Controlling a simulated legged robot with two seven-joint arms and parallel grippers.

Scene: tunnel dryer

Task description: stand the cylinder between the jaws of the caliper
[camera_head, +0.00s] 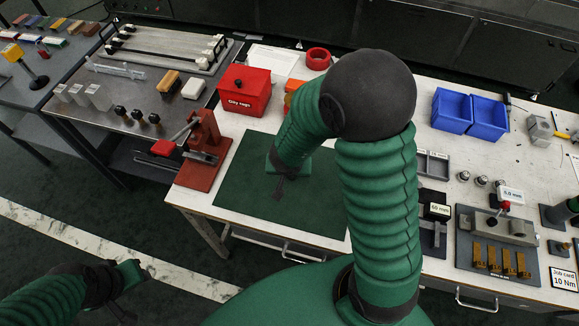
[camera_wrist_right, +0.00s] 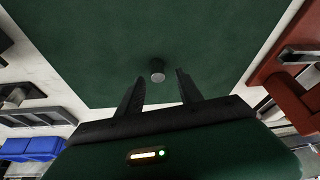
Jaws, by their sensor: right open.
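The grey cylinder (camera_wrist_right: 157,72) is on the green mat in the right wrist view, just beyond and between the fingertips. It is hidden by my gripper in the head view. My right gripper (camera_wrist_right: 160,85) is open around the line to it, not touching as far as I can see; in the head view it hangs low over the mat (camera_head: 282,192). My left gripper (camera_head: 135,285) is at the lower left, off the table; its finger state is unclear. A dark device (camera_head: 433,238) by a 60 mm label may be the caliper; I cannot tell for sure.
A red clamp-like tool (camera_head: 205,150) stands at the mat's left edge. A red box (camera_head: 244,90) is behind the green mat (camera_head: 235,185). Blue bins (camera_head: 452,111), small metal cylinders (camera_head: 481,181) and a grey fixture (camera_head: 500,226) are on the right. Much of the mat is clear.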

